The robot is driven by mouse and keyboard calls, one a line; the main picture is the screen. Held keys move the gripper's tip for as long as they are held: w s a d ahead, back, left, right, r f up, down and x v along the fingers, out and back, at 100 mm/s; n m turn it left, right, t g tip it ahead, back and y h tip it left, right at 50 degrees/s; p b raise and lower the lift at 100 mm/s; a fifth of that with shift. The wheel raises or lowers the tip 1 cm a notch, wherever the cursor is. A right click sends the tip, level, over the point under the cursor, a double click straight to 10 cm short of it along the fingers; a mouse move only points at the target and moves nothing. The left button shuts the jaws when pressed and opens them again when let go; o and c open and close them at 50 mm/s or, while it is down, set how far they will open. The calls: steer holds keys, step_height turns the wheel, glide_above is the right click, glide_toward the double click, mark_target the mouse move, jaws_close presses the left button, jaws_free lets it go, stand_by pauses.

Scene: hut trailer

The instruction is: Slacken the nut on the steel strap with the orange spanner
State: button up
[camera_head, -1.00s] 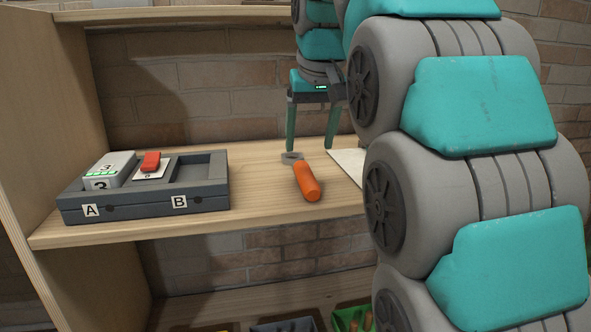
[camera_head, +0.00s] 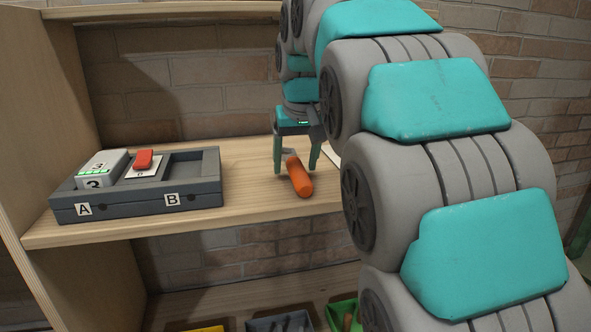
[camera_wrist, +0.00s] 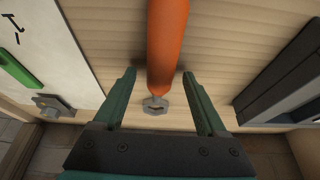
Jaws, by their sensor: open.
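The orange spanner (camera_head: 299,178) lies on the wooden shelf, its orange handle toward the shelf's front edge. My gripper (camera_head: 295,170) is open, its two green fingers around the spanner from above. In the wrist view the fingers (camera_wrist: 160,74) are on either side of the spanner (camera_wrist: 167,45), with gaps on both sides; its grey head (camera_wrist: 155,105) shows between them. A small grey metal piece with a nut-like shape (camera_wrist: 50,103) shows at left; I cannot tell whether it is the steel strap.
A dark grey tray (camera_head: 190,199) marked A and B stands on the shelf at left, holding a white numbered block (camera_head: 101,168) and a red piece (camera_head: 143,159). A white sheet (camera_wrist: 30,40) with a green bar lies on the spanner's other side. Bins (camera_head: 340,315) stand below.

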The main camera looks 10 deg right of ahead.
jaws_close()
stand_by(0.5)
